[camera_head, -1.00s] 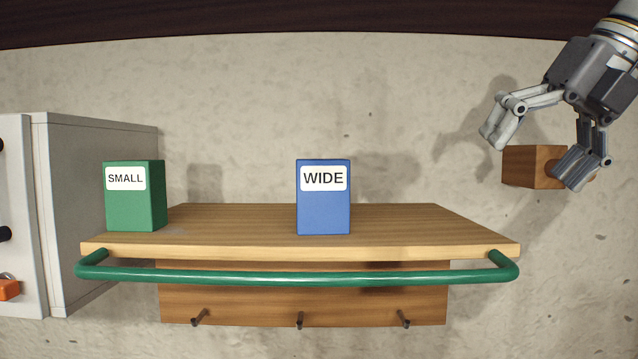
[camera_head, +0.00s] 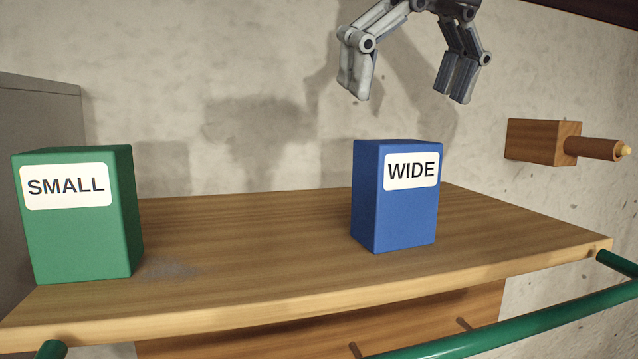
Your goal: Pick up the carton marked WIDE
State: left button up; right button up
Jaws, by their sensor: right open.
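The blue carton marked WIDE (camera_head: 393,217) stands upright on the wooden shelf (camera_head: 250,235), right of the middle. Its white label faces me. My right gripper (camera_head: 408,92) is open and empty above the carton, its fingers pointing down and apart from it. A gap shows between the fingertips and the carton's top. My left gripper is not in view.
A green carton marked SMALL (camera_head: 80,235) stands at the shelf's left end. A green rail (camera_head: 520,325) runs along the shelf's front. A wooden block with a peg (camera_head: 543,142) sticks out of the wall at the right. The shelf between the cartons is clear.

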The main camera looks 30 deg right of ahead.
aim_at(403, 142)
jog(key=shift+w+a+f, duration=0.35)
jog(key=shift+w+f, duration=0.2)
jog(key=shift+w, duration=0.2)
jog(key=d+f, duration=0.1)
jog(key=f, duration=0.1)
jog(key=s+d+f+b, duration=0.1)
jog(key=shift+s+d+f+b, duration=0.1)
jog(key=shift+s+f+b, duration=0.05)
jog(key=shift+f+b, duration=0.2)
jog(key=shift+w+f, duration=0.15)
jog(key=shift+w, duration=0.2)
jog(key=p+x, duration=0.1)
jog(key=x, duration=0.3)
jog(key=shift+w+f+p, duration=0.2)
jog(key=shift+w+p, duration=0.15)
jog(key=shift+w, duration=0.15)
jog(key=shift+f, duration=0.2)
jog(key=shift+d+f, duration=0.1)
jog(key=shift+w, duration=0.1)
jog(key=shift+a, duration=0.25)
jog(key=shift+c, duration=1.1)
jog(key=c, duration=0.7)
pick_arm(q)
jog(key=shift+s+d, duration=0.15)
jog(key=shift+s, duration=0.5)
pick_arm(e)
jog(key=shift+c, duration=0.4)
